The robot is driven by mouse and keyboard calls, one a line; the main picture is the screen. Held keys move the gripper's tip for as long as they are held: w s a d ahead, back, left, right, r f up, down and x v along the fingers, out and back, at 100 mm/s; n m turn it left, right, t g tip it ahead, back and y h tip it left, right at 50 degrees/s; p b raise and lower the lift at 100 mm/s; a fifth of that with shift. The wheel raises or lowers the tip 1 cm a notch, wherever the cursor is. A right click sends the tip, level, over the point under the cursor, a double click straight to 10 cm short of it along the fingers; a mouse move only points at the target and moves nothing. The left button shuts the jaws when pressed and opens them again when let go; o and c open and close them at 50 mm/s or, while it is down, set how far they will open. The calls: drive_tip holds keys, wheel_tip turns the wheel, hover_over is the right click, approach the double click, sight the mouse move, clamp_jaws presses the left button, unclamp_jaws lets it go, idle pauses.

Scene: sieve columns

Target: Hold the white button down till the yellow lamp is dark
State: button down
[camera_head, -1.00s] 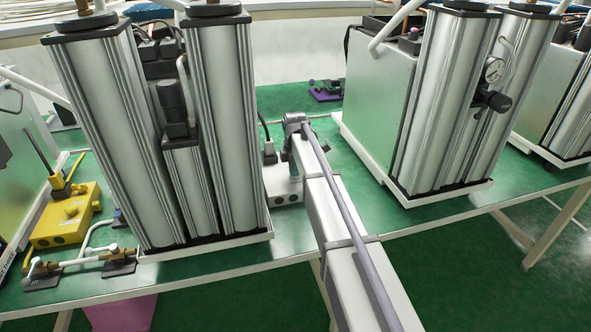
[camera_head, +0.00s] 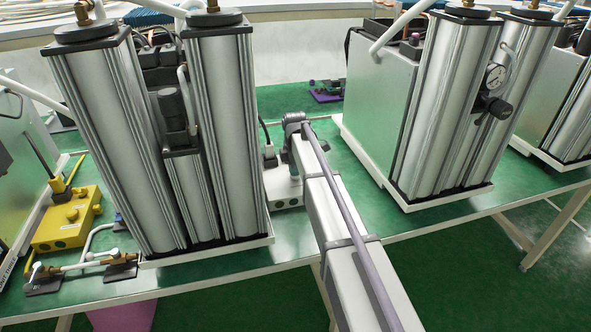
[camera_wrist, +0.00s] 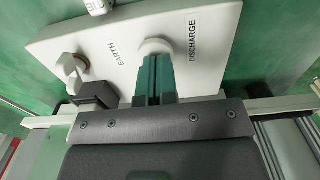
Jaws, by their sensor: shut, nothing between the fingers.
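In the wrist view a white panel (camera_wrist: 210,45) carries the labels EARTH and DISCHARGE. The round white button (camera_wrist: 153,46) stands between the two labels. My gripper (camera_wrist: 156,60) has its green fingers shut and empty. Their tips are at the button's near edge and cover part of it. I cannot tell whether they touch it or press it down. In the head view the white box (camera_head: 285,192) shows beside my arm, partly hidden by it. I cannot make out a lit yellow lamp in either view.
A pale knob (camera_wrist: 72,68) and a dark block (camera_wrist: 97,93) sit left of the fingers. In the head view tall metal columns (camera_head: 232,130) stand close left of my arm, and more columns (camera_head: 445,110) stand right. A yellow box (camera_head: 68,222) lies far left.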

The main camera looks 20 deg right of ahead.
wheel_tip(320, 180, up, 13)
drive_tip(key=p, duration=1.1)
drive_tip(key=shift+s, duration=0.35)
drive_tip(key=shift+f, duration=0.1)
drive_tip(key=s+a+m, duration=0.2)
drive_tip(key=s+m, duration=0.7)
drive_tip(key=s, duration=0.6)
drive_tip(key=s+a+m, duration=0.2)
drive_tip(key=s+m, duration=0.7)
drive_tip(key=s, duration=0.7)
drive_tip(key=shift+s, duration=0.3)
drive_tip(key=shift+a, duration=0.1)
